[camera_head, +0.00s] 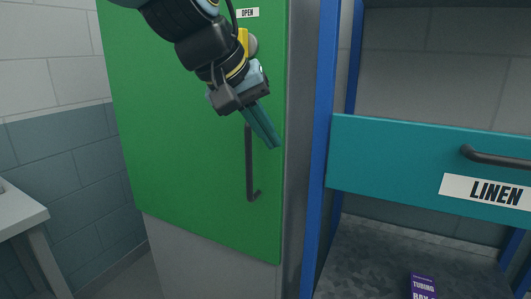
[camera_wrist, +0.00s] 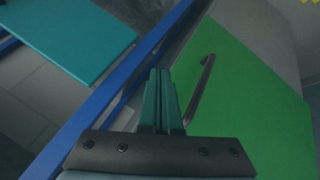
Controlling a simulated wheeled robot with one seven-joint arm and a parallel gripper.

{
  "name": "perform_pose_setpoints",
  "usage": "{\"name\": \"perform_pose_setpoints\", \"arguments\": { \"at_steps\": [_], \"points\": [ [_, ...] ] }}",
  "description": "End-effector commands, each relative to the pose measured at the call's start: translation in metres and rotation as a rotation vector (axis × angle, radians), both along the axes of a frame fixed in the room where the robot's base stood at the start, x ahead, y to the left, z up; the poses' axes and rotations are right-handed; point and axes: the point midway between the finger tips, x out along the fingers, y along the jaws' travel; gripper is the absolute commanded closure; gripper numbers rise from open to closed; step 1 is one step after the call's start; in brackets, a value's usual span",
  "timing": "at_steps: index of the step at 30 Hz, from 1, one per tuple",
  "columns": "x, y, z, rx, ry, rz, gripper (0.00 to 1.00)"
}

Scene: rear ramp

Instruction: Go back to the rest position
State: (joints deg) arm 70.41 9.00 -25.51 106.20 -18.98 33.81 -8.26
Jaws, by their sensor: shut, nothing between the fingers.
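My gripper (camera_head: 272,142) is raised in front of the green cabinet door (camera_head: 185,140), near its right edge. Its teal fingers are together with nothing between them. In the wrist view my gripper (camera_wrist: 160,75) points toward the cabinet's edge. The door's dark vertical handle (camera_head: 249,165) is just below and left of the fingertips in the head view. In the wrist view the handle (camera_wrist: 201,90) stands to the right of the fingers, apart from them. The door looks closed. An OPEN label (camera_head: 247,13) sits at its top.
A blue rack frame (camera_head: 318,200) stands right of the cabinet. It holds a teal drawer (camera_head: 400,155) marked LINEN (camera_head: 487,191) with a dark handle. A purple box (camera_head: 423,286) is below it on the floor. A pale table (camera_head: 18,213) is at the left edge.

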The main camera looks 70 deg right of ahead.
Motion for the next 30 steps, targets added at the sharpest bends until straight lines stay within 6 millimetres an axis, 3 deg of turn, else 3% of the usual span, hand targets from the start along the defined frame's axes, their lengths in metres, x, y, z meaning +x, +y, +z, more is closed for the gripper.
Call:
{"name": "perform_pose_setpoints", "arguments": {
  "at_steps": [7, 16, 19, 23, 26, 30],
  "points": [
    [-0.009, 0.014, 0.021, -0.001, -0.001, -0.001, 1.00],
    [-0.009, 0.016, 0.024, 0.002, 0.000, 0.001, 1.00],
    [0.005, 0.016, 0.019, 0.007, -0.008, 0.022, 1.00],
    [0.059, 0.021, 0.000, 0.032, -0.037, 0.106, 1.00],
    [0.124, 0.036, -0.021, 0.065, -0.069, 0.209, 1.00],
    [0.214, 0.074, -0.053, 0.123, -0.113, 0.360, 1.00]
  ]
}}
